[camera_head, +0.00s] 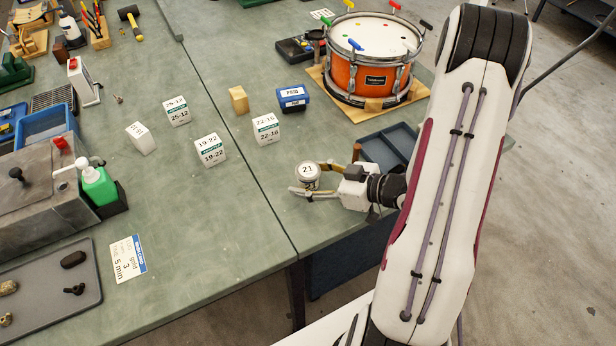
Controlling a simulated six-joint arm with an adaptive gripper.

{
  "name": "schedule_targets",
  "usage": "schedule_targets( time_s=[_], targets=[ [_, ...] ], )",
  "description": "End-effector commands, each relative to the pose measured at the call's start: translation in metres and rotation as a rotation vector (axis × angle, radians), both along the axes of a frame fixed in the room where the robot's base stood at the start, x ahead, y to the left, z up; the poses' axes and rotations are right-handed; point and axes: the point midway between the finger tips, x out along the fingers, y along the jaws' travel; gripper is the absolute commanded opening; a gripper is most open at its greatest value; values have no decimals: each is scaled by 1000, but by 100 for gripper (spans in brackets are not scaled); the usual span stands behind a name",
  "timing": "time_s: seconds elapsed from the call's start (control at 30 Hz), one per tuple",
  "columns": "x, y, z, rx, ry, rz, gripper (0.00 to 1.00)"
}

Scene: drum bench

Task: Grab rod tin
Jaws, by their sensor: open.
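A small round tin (307,171) with a pale lid marked 21 is near the front edge of the right bench. I take it to be the rod tin, though no word on it says so. My gripper (304,178) reaches in from the right, with its fingers pointing left. It is open, with one finger in front of the tin and the other at its far side. The tin sits between the fingers. Whether either finger touches it cannot be told, and its lower part is partly hidden.
A blue-grey tray (389,147) lies just behind my gripper. White labelled boxes (266,129), a wooden block (239,100) and a blue box (292,98) stand farther back. An orange drum (372,60) is at the back right. The bench left of the tin is clear.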

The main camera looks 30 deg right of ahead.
Motion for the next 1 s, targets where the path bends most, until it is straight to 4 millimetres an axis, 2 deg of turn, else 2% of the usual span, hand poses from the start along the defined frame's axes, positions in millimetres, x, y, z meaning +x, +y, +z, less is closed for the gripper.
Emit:
schedule_targets(
  time_s=[0.2,0.23,0.4,1.0],
  targets=[
    [0,0,0,0,0,0,56],
    [0,0,0,0,0,0,54],
    [0,0,0,0,0,0,10],
    [0,0,7,-1,-2,1,9]
  ],
)
